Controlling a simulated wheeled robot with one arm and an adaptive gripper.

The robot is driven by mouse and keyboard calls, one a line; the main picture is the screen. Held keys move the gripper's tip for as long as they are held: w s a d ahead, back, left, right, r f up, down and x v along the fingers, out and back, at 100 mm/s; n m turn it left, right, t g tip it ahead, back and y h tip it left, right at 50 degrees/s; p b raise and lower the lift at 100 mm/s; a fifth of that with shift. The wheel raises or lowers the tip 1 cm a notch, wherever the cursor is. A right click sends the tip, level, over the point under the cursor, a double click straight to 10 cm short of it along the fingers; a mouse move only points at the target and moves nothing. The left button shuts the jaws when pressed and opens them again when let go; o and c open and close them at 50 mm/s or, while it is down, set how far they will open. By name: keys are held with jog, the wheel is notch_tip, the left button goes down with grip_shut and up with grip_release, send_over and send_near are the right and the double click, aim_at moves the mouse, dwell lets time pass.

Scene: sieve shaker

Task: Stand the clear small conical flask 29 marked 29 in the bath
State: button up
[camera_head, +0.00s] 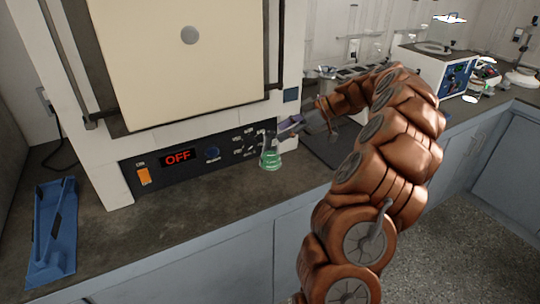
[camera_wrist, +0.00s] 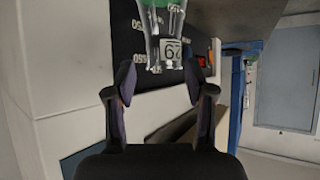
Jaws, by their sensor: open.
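A small clear conical flask (camera_head: 270,158) with green contents is at the counter's front part, before the furnace's control panel. In the wrist view the flask (camera_wrist: 168,48) appears inverted, its label reading 29, with the green part cut by the top edge. My gripper (camera_wrist: 162,82) is open, one finger on each side of the flask's neck end, with visible gaps. In the head view my gripper (camera_head: 284,132) is close beside the flask's neck, to its right. I cannot tell for certain which apparatus is the bath.
A large furnace (camera_head: 195,70) with a cream door and a panel reading OFF stands behind the flask. A blue tray (camera_head: 40,262) lies at left. A white box with a blue panel (camera_head: 450,82) is at the back right. The counter (camera_head: 165,235) between tray and flask is clear.

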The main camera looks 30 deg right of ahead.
aim_at(270, 138)
jog(key=p+x, duration=0.1)
jog(key=x, duration=0.3)
jog(key=shift+s+a, duration=0.1)
jog(key=shift+a, duration=0.25)
jog(key=shift+w+a+f, duration=0.15)
jog(key=shift+w+f, duration=0.1)
jog(key=shift+f, duration=0.05)
jog(key=shift+c, duration=0.3)
grip_shut()
